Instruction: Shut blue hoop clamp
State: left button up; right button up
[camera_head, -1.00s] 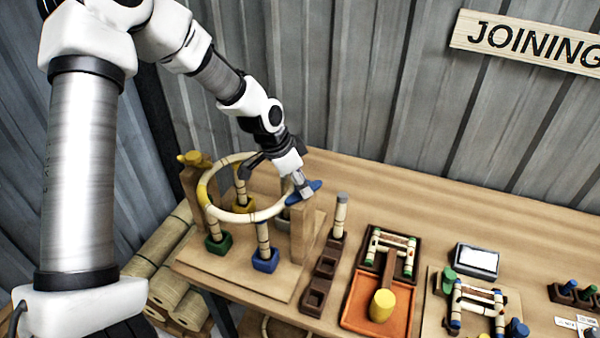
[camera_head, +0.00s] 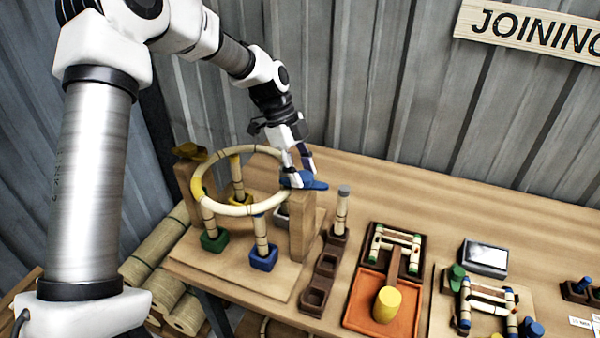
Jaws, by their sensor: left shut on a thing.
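The blue hoop clamp (camera_head: 314,185) sits on top of the right wooden post (camera_head: 301,232), at the right side of the pale rattan hoop (camera_head: 254,208). My left gripper (camera_head: 298,180) points down at the clamp, its fingers shut on the clamp's blue part. The fingers hide some of the clamp, so I cannot tell if it lies fully closed over the hoop. The hoop rests level above several upright rattan legs in coloured sockets. A yellow clamp (camera_head: 190,152) stands raised on the left post. My right gripper is not in view.
A dark socket block (camera_head: 318,295) holding one upright rattan piece stands right of the jig. A corrugated wall stands behind the table.

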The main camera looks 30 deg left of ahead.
pick_arm(q)
jog(key=shift+f+m+g, duration=0.1)
jog(key=shift+m+g, duration=0.3)
jog(key=shift+m, duration=0.4)
jog(key=o, duration=0.9)
jog(key=shift+o, duration=1.2)
jog(key=shift+d, duration=0.2)
jog(key=v, duration=1.2)
